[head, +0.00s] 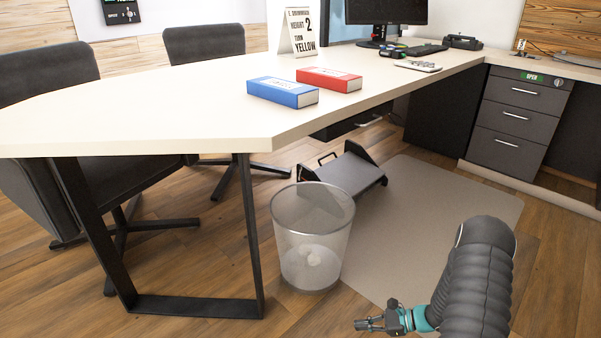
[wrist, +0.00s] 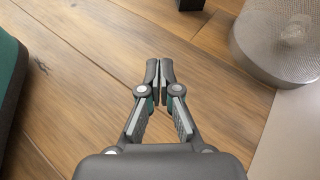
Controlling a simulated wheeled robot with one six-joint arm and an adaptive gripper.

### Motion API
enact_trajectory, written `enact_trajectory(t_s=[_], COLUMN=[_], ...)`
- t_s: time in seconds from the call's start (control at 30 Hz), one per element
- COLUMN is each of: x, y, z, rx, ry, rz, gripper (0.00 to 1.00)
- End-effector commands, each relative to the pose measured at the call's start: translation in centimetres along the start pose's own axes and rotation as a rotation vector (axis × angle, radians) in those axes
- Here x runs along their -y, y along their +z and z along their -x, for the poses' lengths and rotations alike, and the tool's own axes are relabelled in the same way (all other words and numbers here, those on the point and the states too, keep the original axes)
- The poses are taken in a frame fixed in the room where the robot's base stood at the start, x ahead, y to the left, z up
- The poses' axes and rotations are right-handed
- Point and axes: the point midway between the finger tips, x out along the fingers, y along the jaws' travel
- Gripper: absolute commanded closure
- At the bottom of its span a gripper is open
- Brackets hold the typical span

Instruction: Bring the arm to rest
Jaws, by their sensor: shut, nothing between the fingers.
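My gripper (head: 368,324) is at the bottom of the head view, low in front of the desk and to the right of the wire bin. In the wrist view my gripper (wrist: 159,72) points over bare wood floor, its fingertips together and empty. My dark, ribbed arm comes in from the lower right of the head view. Nothing touches the fingers in either view.
A wire mesh bin (head: 311,240) with crumpled paper stands near the gripper; it also shows in the wrist view (wrist: 262,52). The white desk (head: 180,108) carries a blue binder (head: 283,92) and a red binder (head: 329,79). A grey floor mat (head: 415,215) lies behind my gripper.

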Motion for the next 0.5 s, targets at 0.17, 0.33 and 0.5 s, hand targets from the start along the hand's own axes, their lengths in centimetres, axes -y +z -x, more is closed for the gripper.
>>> enact_trajectory(t_s=[0.17,0.33,0.5], x=[-2.3,-4.3,-6.0], y=[5.6,10.2,14.6], z=[2.2,4.5,6.8], rx=[-0.107,-0.209,-0.309], ry=[0.175,0.320,0.445], rz=[0.165,0.322,0.479], gripper=[1.00,1.00,1.00])
